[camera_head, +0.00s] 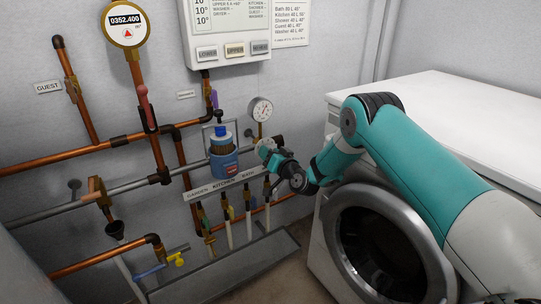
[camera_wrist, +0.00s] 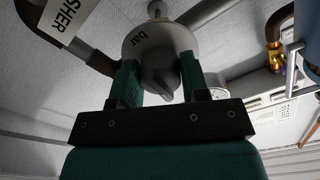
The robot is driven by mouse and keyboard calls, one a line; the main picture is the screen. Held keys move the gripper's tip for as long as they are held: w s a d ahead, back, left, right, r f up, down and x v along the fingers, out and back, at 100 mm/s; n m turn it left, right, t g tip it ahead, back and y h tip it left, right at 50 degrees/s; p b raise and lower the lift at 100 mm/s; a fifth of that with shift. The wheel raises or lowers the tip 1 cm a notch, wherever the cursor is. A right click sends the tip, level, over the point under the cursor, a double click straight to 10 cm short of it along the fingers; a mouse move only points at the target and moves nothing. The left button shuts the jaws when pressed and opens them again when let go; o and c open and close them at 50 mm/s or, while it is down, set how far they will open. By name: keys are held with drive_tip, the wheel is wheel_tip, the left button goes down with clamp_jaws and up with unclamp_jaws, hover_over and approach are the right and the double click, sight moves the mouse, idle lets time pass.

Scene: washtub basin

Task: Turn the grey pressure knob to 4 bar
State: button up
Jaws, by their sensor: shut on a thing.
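The grey pressure knob (camera_wrist: 158,82) shows in the wrist view, in front of a round pale plate (camera_wrist: 153,38) marked "bar". My gripper (camera_wrist: 159,66) has its two green fingers on either side of the knob and is shut on it. No scale numbers are legible on the plate, so the knob's setting cannot be read. In the head view my gripper (camera_head: 266,150) reaches left to the pipework, just below the round pressure gauge (camera_head: 260,109), and hides the knob. The gauge's needle is too small to read there.
Several small valves hang below, under the label strip (camera_head: 224,185). Copper pipes (camera_head: 85,153) cross the left wall. The washing machine (camera_head: 440,105) stands on the right, beneath my arm.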

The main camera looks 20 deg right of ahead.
drive_tip(key=shift+m, duration=1.1)
drive_tip(key=o, duration=0.9)
